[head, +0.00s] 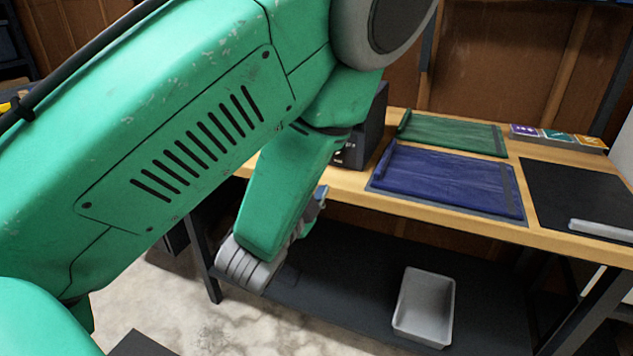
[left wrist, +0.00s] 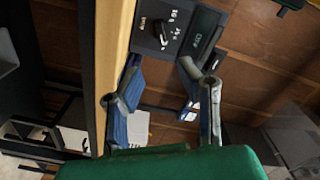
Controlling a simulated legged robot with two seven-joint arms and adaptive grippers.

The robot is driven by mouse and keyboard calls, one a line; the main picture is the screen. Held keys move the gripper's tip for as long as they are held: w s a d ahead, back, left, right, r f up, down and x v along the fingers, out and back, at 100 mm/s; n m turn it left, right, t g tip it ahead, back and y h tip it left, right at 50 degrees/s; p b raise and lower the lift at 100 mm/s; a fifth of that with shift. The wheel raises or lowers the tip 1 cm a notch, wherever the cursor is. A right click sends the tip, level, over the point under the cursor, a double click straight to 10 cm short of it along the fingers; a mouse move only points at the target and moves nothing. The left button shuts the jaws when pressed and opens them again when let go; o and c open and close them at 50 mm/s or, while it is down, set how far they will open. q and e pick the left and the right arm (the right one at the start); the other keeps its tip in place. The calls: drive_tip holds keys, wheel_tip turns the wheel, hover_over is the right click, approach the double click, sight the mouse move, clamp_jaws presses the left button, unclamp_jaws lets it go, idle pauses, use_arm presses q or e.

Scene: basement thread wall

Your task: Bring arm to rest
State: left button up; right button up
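My left arm (head: 170,130), green with black vent slots, fills the left and middle of the head view. It bends down in front of the workbench (head: 345,187). My left gripper is mostly hidden behind the forearm there; only a small blue and grey part shows beside the bench's front edge. In the left wrist view my left gripper (left wrist: 160,85) has its two blue-and-grey fingers spread apart with nothing held between them. Beyond the fingers is a black box (left wrist: 205,45) with a knob and a display. My right gripper is not in view.
On the bench lie a green cloth (head: 450,133), a blue cloth (head: 445,180) and a black mat (head: 575,190) with a pale bar (head: 603,231). A grey bin (head: 425,305) sits on the dark lower shelf (head: 345,285).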

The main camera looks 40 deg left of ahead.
use_arm(q)
drive_tip(key=shift+f, duration=0.15)
idle(0.3)
drive_tip(key=s+d+f+n+g+h+p, duration=0.1)
drive_tip(key=s+f+n+g+p, duration=0.15)
drive_tip(key=s+f+g, duration=0.5)
drive_tip(key=s+d+f+n+g+h+p, duration=0.1)
drive_tip(key=s+f+n+g, duration=0.2)
drive_tip(key=f, duration=0.8)
drive_tip(key=s+d+f+n+g+h+p, duration=0.1)
drive_tip(key=s+d+f+g, duration=0.1)
drive_tip(key=s, duration=0.6)
drive_tip(key=s+d+f+n+g+h+p, duration=0.1)
drive_tip(key=s+f+g, duration=0.3)
drive_tip(key=s, duration=0.5)
drive_tip(key=shift+d+f+n, duration=0.35)
drive_tip(key=shift+f+n, duration=0.25)
drive_tip(key=shift+n, duration=0.15)
drive_tip(key=shift+g, duration=0.25)
drive_tip(key=shift+w, duration=0.2)
